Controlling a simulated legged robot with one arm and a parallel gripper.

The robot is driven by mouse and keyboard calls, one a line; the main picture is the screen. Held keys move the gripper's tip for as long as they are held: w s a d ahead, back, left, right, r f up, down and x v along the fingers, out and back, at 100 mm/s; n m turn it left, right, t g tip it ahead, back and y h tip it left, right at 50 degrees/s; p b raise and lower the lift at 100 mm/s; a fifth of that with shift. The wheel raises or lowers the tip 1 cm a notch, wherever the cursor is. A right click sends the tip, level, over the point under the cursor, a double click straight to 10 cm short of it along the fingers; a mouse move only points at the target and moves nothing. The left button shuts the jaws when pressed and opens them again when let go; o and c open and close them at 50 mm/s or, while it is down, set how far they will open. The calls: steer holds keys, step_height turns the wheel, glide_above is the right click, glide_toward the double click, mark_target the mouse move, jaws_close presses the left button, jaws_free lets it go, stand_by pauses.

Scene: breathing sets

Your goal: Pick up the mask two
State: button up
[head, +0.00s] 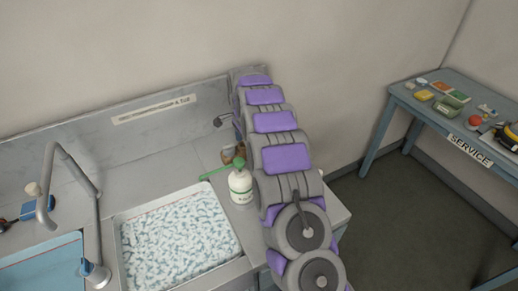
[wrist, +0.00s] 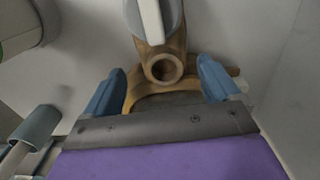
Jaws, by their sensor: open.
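A tan-brown breathing mask (wrist: 176,46) with a round port lies between and just beyond my fingertips in the wrist view. A grey-white rounded part covers its far end at the top edge. In the head view a small brown piece (head: 228,155), probably this mask, shows beside my arm; the rest is hidden. My gripper (wrist: 161,84) is open, its two blue fingers on either side of the mask's lower tan part. I cannot tell whether they touch it. The gripper itself is hidden behind the arm in the head view.
A white bottle with a green top (head: 241,186) stands close to my arm. A sink full of foamy water (head: 178,240) and a curved tap (head: 70,185) are left of it. A blue service table (head: 400,97) with small items stands at the right, across clear floor.

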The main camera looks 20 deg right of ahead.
mark_target(242, 151)
steer(key=shift+w+a+f+b, duration=0.15)
steer(key=shift+a+f+b, duration=0.2)
steer(key=shift+a+f, duration=0.65)
steer(key=f, duration=0.1)
steer(key=d+f+b, duration=0.1)
steer(key=f, duration=0.1)
steer(key=shift+w+d+f, duration=0.1)
steer(key=shift+w+d, duration=0.05)
steer(key=shift+d+f, duration=0.15)
steer(key=shift+d, duration=0.25)
steer(key=shift+a, duration=0.7)
steer(key=shift+c, duration=1.4)
steer(key=shift+a, duration=0.25)
steer(key=c, duration=0.3)
steer(key=shift+d, duration=0.7)
steer(key=c, duration=0.6)
steer(key=shift+c, duration=0.8)
steer(key=shift+a, duration=0.2)
steer(key=shift+c, duration=0.2)
steer(key=shift+a+r, duration=0.2)
steer(key=shift+r, duration=0.25)
steer(key=r+p, duration=0.2)
steer(key=r, duration=0.7)
steer(key=shift+d, duration=0.2)
steer(key=shift+a+r, duration=0.15)
